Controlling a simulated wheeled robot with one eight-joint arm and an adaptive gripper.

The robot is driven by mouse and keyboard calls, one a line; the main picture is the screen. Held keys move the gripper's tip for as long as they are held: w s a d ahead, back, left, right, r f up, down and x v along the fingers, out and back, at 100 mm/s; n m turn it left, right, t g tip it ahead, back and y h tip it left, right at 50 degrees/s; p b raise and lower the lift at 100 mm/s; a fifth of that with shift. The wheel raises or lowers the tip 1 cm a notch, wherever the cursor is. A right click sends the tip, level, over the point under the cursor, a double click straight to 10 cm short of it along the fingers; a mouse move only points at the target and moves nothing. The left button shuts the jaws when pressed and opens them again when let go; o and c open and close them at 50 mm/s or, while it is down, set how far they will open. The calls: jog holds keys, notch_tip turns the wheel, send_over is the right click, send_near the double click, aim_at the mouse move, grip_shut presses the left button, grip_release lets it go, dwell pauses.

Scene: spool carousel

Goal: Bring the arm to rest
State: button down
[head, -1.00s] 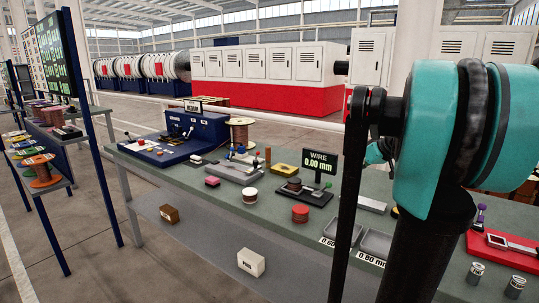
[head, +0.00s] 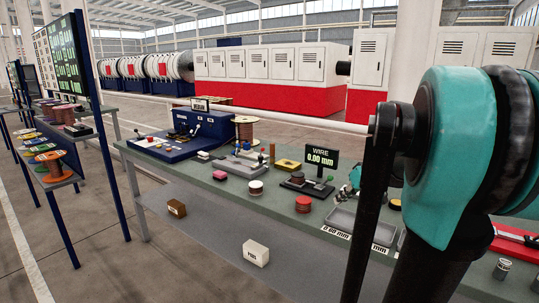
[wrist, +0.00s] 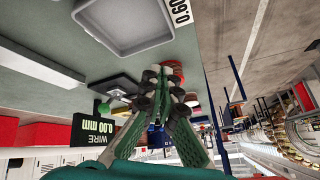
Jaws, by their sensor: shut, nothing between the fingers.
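My gripper (wrist: 163,78) shows in the wrist view with its green and grey fingers together and nothing between them. Past the fingertips in that view lies a stack of red-brown discs (wrist: 173,68). Whether the fingers touch it cannot be told. In the head view my teal and black arm fills the right side and hides most of the hand. A small teal part of it shows beside the wire display (head: 320,157).
The green workbench (head: 225,190) carries a blue machine (head: 200,130), a copper spool (head: 244,128), red discs (head: 303,204) and grey trays (head: 368,222). A spool rack (head: 75,155) stands at left. The floor at front left is clear.

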jog(key=s+a+f+m+h, duration=0.1)
jog(key=s+a+f+h, duration=0.1)
jog(key=s+f, duration=0.7)
jog(key=s+a+f+m+g+h, duration=0.1)
jog(key=s+a+f+m+h, duration=0.1)
jog(key=s+f, duration=0.7)
jog(key=shift+s+a+m+h, duration=0.3)
jog(key=shift+s, duration=0.1)
